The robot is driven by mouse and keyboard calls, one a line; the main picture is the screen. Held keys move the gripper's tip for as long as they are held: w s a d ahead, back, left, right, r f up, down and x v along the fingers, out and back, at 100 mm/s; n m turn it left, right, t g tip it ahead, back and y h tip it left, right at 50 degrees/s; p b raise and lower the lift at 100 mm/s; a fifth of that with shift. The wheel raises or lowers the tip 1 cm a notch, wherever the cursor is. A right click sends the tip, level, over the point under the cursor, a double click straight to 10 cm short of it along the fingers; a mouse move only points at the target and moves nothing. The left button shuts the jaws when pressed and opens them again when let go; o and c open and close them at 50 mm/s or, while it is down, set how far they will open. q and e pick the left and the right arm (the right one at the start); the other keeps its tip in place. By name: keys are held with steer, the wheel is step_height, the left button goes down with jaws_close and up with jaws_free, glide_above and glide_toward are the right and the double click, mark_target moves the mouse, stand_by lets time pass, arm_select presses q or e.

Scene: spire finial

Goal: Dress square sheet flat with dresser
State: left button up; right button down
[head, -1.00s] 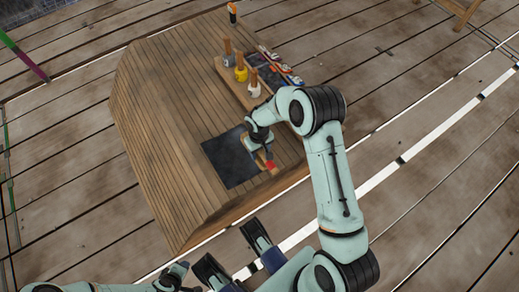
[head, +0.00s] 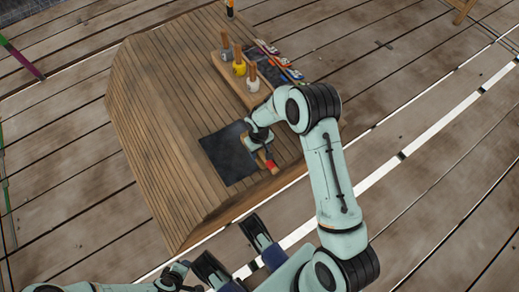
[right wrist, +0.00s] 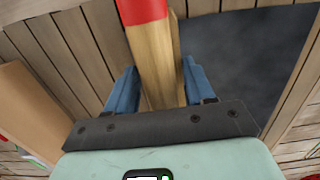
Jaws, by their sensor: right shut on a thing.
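The dark grey square sheet (head: 226,160) lies on the slatted wooden bench and looks flat. It also shows at the upper right of the right wrist view (right wrist: 240,50). My right gripper (head: 264,146) is at the sheet's right edge, shut on the wooden dresser with a red band (head: 271,164). In the right wrist view the dresser (right wrist: 155,60) stands between the blue fingers, its red part at the top. Whether it touches the sheet is hidden. My left arm shows only at the bottom left edge; its jaws (head: 176,273) are too small to read.
A wooden rack (head: 231,76) with several wooden-handled tools stands on the bench (head: 165,110) at the upper right, beyond my right gripper. A dark tray area with small coloured items lies beside it. The bench's left part is bare.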

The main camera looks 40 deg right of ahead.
steer(key=shift+r, duration=0.15)
steer(key=shift+r+p, duration=1.4)
steer(key=shift+r, duration=0.7)
steer(key=shift+f, duration=0.1)
step_height(320, 180, down, 5)
steer(key=b, duration=0.3)
steer(key=shift+r, duration=0.35)
steer(key=shift+r, duration=0.1)
steer(key=shift+r+p, duration=1.55)
steer(key=shift+r, duration=0.55)
